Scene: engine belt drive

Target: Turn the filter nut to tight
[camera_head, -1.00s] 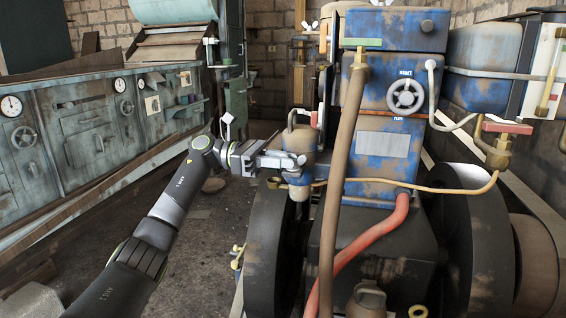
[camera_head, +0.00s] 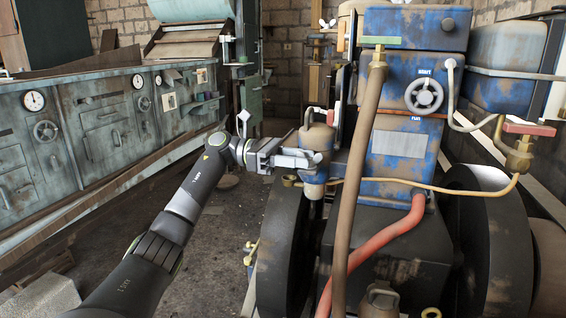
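The filter (camera_head: 317,138) is a worn brown and blue upright canister on the left side of the blue engine, with a small handle-like piece on top. My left gripper (camera_head: 306,159) comes in from the left and its fingers are level with the middle of the filter, overlapping it in the view. The fingers hide part of the canister, and I cannot tell whether they grip a nut there or only lie beside it. No separate nut is clearly visible. A small brass fitting (camera_head: 290,181) sits just below the fingers. My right gripper is out of view.
A blue engine block (camera_head: 402,143) with a handwheel (camera_head: 424,96) stands right of the filter. A brown pipe (camera_head: 360,170), a yellow line and a red hose (camera_head: 385,243) run in front. Dark flywheels (camera_head: 283,250) flank it.

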